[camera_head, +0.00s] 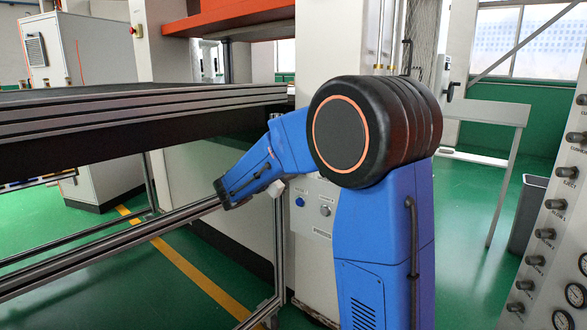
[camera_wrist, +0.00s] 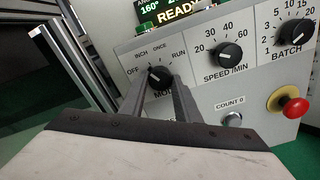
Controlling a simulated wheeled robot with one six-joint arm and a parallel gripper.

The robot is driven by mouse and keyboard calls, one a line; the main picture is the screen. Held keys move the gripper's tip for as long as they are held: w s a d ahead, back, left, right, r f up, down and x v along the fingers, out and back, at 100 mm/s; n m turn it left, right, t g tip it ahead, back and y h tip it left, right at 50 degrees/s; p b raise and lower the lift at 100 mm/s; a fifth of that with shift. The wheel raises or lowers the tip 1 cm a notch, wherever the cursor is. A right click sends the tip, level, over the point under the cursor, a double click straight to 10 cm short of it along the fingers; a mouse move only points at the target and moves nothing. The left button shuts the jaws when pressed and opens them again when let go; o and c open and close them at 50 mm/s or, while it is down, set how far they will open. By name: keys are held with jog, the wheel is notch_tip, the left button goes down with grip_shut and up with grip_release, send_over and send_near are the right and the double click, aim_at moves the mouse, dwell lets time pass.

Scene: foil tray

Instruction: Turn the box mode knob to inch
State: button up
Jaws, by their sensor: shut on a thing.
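The mode knob (camera_wrist: 160,75) is a round black knob on the grey box front (camera_wrist: 240,88) in the wrist view. The labels OFF, INCH, ONCE and RUN run in an arc around it from left to right. A short pale mark shows on the knob's left part, but I cannot tell for sure which label it points to. My gripper (camera_wrist: 159,83) is shut on the mode knob, one dark finger on each side. The fingers partly cover the MODE label below. In the head view my arm hides the knob and the fingers.
The speed knob (camera_wrist: 229,55) and batch knob (camera_wrist: 296,31) sit to the right. A red push button (camera_wrist: 295,107) with a yellow collar and a count button (camera_wrist: 230,120) are lower. A lit READY display (camera_wrist: 172,10) is above. A metal-railed frame (camera_head: 140,110) stands left of my arm.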

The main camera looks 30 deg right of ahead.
jog(key=shift+m, duration=1)
jog(key=o, duration=1)
jog(key=shift+o, duration=0.2)
jog(key=shift+a, duration=0.1)
jog(key=v, duration=1.7)
jog(key=shift+a, duration=0.1)
jog(key=shift+s, duration=0.1)
